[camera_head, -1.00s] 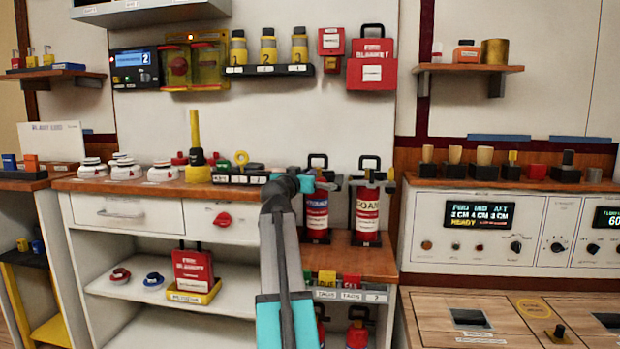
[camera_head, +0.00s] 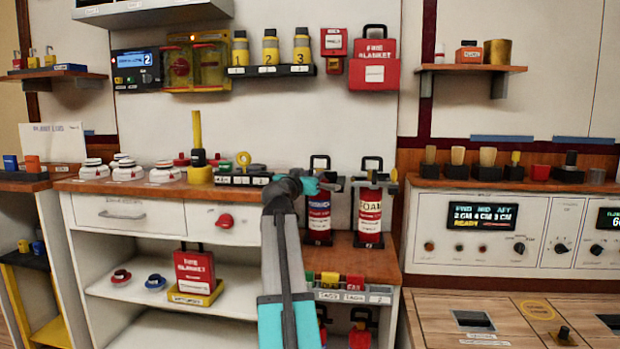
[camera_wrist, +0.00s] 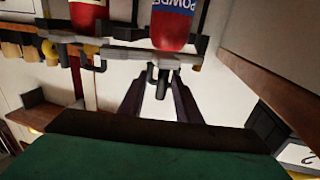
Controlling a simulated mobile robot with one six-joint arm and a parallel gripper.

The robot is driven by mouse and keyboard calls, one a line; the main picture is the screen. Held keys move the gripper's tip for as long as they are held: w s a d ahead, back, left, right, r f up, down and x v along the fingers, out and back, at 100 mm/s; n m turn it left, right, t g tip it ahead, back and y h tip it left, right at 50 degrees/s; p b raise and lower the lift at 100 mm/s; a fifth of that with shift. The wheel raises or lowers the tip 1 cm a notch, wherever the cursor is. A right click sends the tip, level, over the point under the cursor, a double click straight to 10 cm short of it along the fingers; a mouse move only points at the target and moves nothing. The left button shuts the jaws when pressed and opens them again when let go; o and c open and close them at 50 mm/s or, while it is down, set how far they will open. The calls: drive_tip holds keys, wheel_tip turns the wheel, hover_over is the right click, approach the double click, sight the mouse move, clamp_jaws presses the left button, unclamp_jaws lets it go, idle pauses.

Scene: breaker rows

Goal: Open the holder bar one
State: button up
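Two red extinguishers stand side by side: a powder one with a blue label (camera_head: 319,218) and a foam one (camera_head: 369,216). In the wrist view the powder one (camera_wrist: 172,25) and the other red one (camera_wrist: 88,15) appear upside down. A grey holder bar (camera_wrist: 130,52) crosses in front of them, with small dark hooked ends hanging below it. I cannot read which bar is one. My gripper (camera_wrist: 162,92) is open, its two dark fingers apart just below the bar's hooked end by the powder extinguisher. Whether they touch it is unclear. In the head view my arm partly hides this spot.
A wooden counter (camera_head: 360,262) lies under the extinguishers. A tag rack (camera_head: 350,297) sits at its front edge. White jars (camera_head: 128,172) and a padlock tray (camera_head: 243,180) stand to the left. A control panel (camera_head: 480,231) is to the right.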

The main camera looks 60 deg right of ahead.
drive_tip(key=shift+a, duration=0.15)
drive_tip(key=p+v, duration=0.4)
drive_tip(key=v, duration=0.9)
drive_tip(key=shift+a, duration=0.3)
idle(0.3)
